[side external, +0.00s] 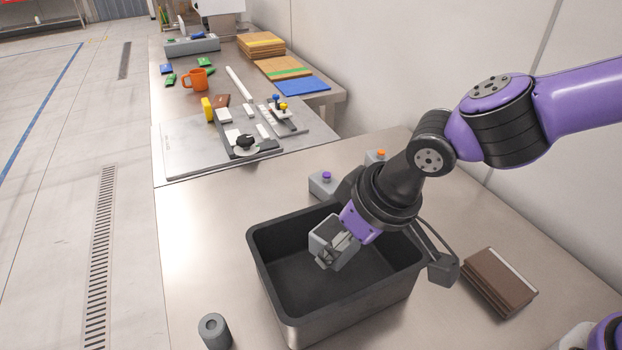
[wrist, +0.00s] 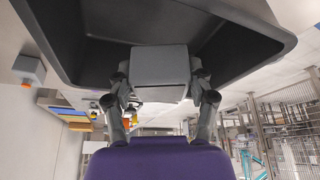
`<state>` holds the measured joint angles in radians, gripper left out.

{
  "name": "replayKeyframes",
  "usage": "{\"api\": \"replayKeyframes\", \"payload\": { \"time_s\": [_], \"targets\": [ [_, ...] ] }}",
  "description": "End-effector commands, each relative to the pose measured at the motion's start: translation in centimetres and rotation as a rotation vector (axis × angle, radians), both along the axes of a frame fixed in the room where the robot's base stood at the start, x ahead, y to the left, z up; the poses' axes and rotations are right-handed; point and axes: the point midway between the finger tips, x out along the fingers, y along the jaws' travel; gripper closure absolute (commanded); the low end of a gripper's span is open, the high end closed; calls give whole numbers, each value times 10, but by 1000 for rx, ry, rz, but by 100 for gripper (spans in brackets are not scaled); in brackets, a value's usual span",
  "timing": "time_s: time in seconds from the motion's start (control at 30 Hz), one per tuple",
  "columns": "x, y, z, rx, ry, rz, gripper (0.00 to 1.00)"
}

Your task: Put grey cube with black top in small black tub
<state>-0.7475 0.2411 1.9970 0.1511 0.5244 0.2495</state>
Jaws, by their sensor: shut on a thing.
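A grey cube (wrist: 160,66) is held between the two fingers of my gripper (wrist: 160,88) in the wrist view. In the side view the cube (side external: 326,232) and my gripper (side external: 343,247) are over the opening of the black tub (side external: 284,325), near its middle. I cannot tell exactly how far the cube is above the tub floor. In the wrist view the tub (wrist: 75,35) fills the upper part, behind the cube.
A grey cylinder (side external: 214,331) stands left of the tub, and a brown stack (side external: 498,281) lies to its right. A purple-button box (side external: 324,184) and an orange-button box (side external: 378,158) sit behind the tub. A metal plate with parts (side external: 190,150) and an orange mug (side external: 197,80) are farther back.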

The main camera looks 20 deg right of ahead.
Motion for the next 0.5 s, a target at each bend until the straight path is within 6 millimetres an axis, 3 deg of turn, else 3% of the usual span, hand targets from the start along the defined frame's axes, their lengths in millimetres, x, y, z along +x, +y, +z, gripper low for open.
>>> {"api": "replayKeyframes", "payload": {
  "time_s": [0.1,0.5],
  "targets": [
    [0,-1,-22,-3,3,-3,80],
    [0,-1,-72,-1,2,-4,79]
  ]
}}
